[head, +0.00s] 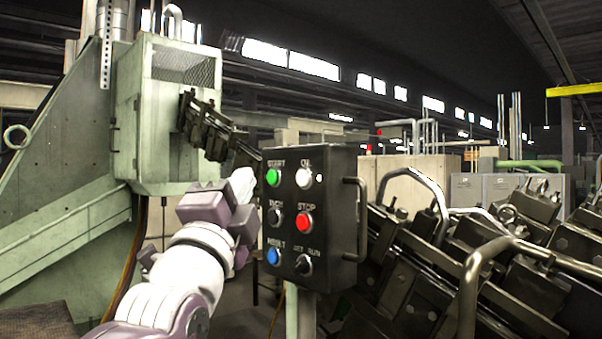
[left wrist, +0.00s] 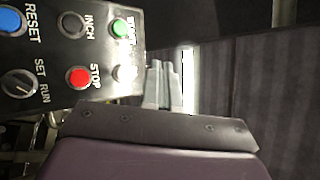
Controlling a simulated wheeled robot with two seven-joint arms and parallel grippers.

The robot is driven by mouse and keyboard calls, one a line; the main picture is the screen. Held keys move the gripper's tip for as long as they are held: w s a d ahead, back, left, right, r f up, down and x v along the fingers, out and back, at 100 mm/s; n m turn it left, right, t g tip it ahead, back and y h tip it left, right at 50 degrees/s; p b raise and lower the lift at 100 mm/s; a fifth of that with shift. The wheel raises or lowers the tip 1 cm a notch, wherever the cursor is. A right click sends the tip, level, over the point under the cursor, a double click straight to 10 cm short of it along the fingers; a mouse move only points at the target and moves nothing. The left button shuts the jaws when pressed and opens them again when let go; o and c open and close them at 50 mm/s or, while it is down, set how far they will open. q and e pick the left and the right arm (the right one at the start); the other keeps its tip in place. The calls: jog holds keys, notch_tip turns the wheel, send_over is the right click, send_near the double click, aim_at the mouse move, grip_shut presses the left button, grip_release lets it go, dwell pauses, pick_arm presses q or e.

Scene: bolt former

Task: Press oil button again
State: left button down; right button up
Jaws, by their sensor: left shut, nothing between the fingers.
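The dark control box (head: 331,215) has a white button (head: 303,178) at its upper right, under a label that looks like "OIL". In the left wrist view the white button (left wrist: 124,73) shows at the panel's edge, beside my fingers, its label unreadable. My left gripper (head: 243,184) is at the left side of the box, near the green START button (head: 272,177). In the left wrist view my left fingers (left wrist: 163,85) are together and empty, just right of the panel in the picture. Contact with the panel cannot be told. My right gripper is not in view.
The box also carries a red STOP button (head: 306,223), a blue RESET button (head: 273,257), an INCH button (head: 274,217) and a SET/RUN selector (head: 303,265). Metal machinery with curved handles (head: 480,270) crowds the right. A pale green machine (head: 140,120) stands at left.

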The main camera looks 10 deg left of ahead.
pick_arm(q)
jog(key=p, duration=0.3)
send_near(297, 163)
notch_tip(297, 163, up, 2)
jog(key=w+a, duration=0.1)
jog(key=shift+w+d+r+y, duration=0.15)
jog(key=shift+w+y, duration=0.15)
jog(key=shift+w, duration=0.25)
dwell(1.3)
jog(key=shift+w+d, duration=0.25)
jog(key=shift+w, duration=0.1)
jog(key=shift+w+d+p, duration=0.25)
jog(key=shift+w+p, duration=0.05)
jog(key=shift+p, duration=0.1)
dwell(0.7)
jog(key=shift+s+a+b, duration=0.5)
jog(key=shift+s+b, duration=0.15)
